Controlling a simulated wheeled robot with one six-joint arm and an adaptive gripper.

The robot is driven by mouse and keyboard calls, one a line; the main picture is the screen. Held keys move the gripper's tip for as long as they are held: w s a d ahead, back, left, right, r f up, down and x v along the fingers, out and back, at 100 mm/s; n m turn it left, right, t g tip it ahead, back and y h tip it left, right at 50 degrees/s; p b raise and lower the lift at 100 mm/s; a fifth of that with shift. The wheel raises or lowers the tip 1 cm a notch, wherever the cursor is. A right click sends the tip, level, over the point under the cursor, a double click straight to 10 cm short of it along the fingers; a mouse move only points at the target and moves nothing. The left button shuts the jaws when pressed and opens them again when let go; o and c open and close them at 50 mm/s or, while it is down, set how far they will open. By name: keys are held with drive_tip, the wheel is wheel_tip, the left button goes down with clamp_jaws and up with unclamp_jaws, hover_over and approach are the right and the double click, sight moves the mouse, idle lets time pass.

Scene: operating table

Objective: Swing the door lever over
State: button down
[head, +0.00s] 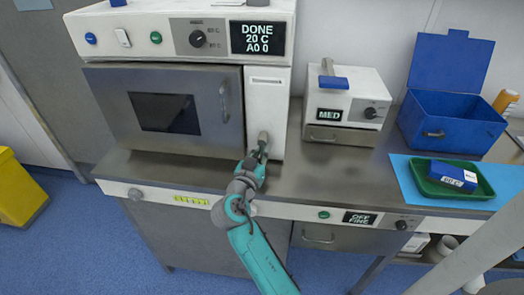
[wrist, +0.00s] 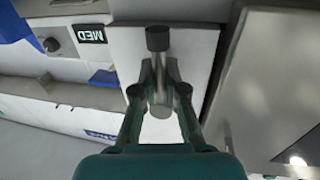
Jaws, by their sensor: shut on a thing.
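The large sterilizer (head: 190,80) has a grey door (head: 110,95) with a dark window and a bar handle (head: 224,102). The door looks closed. To its right is a white panel (head: 266,100), and the door lever (head: 263,136) is low on it. In the wrist view the lever (wrist: 158,40) is a grey rod with a dark end, in front of the white panel. My gripper (head: 258,150) is at the lever; in the wrist view its two fingers (wrist: 160,88) are closed around the rod. Part of the rod is hidden by the fingers.
The display (head: 262,38) reads DONE, 20 C, A0 0. Right of the sterilizer stand a small MED unit (head: 345,105), an open blue box (head: 450,120) and a green tray (head: 475,192) holding a blue pack. The steel counter (head: 320,180) is clear in front of the MED unit.

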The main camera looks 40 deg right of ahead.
sight(252, 137)
drive_tip(key=shift+w+m, duration=0.1)
drive_tip(key=shift+m, duration=0.2)
drive_tip(key=m, duration=0.2)
drive_tip(key=w+a+m+y, duration=0.1)
drive_tip(key=m, duration=0.1)
drive_tip(key=shift+r, duration=0.2)
drive_tip(key=m, duration=0.3)
drive_tip(key=shift+w+a+r+y, duration=0.25)
drive_tip(key=shift+w+r+y, duration=0.05)
drive_tip(key=shift+w+y, duration=0.1)
drive_tip(key=m, duration=0.3)
drive_tip(key=shift+w+a+r+y, duration=0.2)
drive_tip(key=shift+r+y, duration=0.1)
drive_tip(key=shift+r, duration=0.1)
drive_tip(key=shift+w+a+r+m+t+y, duration=0.1)
drive_tip(key=shift+r+m+t+y, duration=0.15)
drive_tip(key=shift+m, duration=0.6)
drive_tip(key=shift+w+r+m+t+y, duration=0.15)
drive_tip(key=shift+r+m+t, duration=0.15)
drive_tip(key=shift+m, duration=0.55)
drive_tip(key=c, duration=1.2)
unclamp_jaws()
drive_tip(key=shift+s, duration=0.1)
